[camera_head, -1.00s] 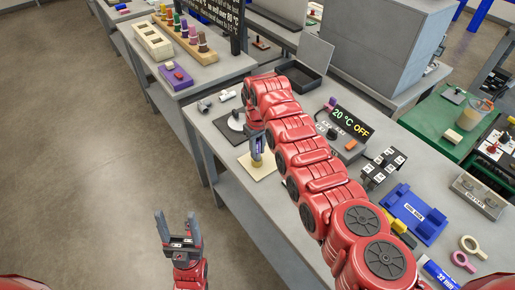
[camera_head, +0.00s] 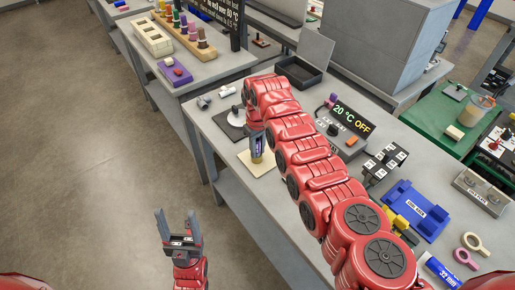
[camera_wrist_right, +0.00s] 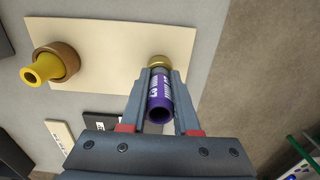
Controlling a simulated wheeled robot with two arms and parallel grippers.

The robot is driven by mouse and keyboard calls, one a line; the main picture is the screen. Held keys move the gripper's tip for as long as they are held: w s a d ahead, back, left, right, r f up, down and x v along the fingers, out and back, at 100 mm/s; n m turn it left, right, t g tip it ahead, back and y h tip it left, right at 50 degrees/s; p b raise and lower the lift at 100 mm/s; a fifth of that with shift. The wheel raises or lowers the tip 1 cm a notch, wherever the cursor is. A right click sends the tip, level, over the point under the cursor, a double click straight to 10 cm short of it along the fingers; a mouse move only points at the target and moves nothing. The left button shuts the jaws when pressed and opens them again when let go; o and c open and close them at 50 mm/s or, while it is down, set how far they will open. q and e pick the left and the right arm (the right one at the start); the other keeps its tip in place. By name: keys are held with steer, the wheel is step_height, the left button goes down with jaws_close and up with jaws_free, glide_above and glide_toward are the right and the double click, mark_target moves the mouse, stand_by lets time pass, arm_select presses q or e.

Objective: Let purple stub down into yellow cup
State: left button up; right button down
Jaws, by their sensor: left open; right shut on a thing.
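The purple stub (camera_wrist_right: 159,100) with white lettering is held between the fingers of my right gripper (camera_wrist_right: 161,80) in the right wrist view. Its far end lines up with a brass-yellow cup (camera_wrist_right: 159,61) on the cream board (camera_wrist_right: 120,35). I cannot tell whether the end is inside the cup or just above it. A brown cup (camera_wrist_right: 69,58) with a yellow flared stub (camera_wrist_right: 42,70) in it stands on the board to the left. In the head view my right gripper (camera_head: 257,155) points down over the board. My left gripper (camera_head: 178,222) is open and empty over the floor.
A white disc (camera_head: 236,117) and grey pipe fittings (camera_head: 228,91) lie near the board. A control box with a display (camera_head: 350,117) and a blue tray (camera_head: 415,210) are on the bench to the right. My right arm hides part of the bench.

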steer(key=shift+f, duration=0.15)
steer(key=c, duration=0.6)
jaws_free()
steer(key=shift+o, duration=0.2)
steer(key=shift+w+r, duration=0.1)
steer(key=shift+r, duration=0.25)
step_height(320, 180, up, 11)
steer(key=b, duration=0.3)
step_height(320, 180, up, 6)
steer(key=p, duration=0.2)
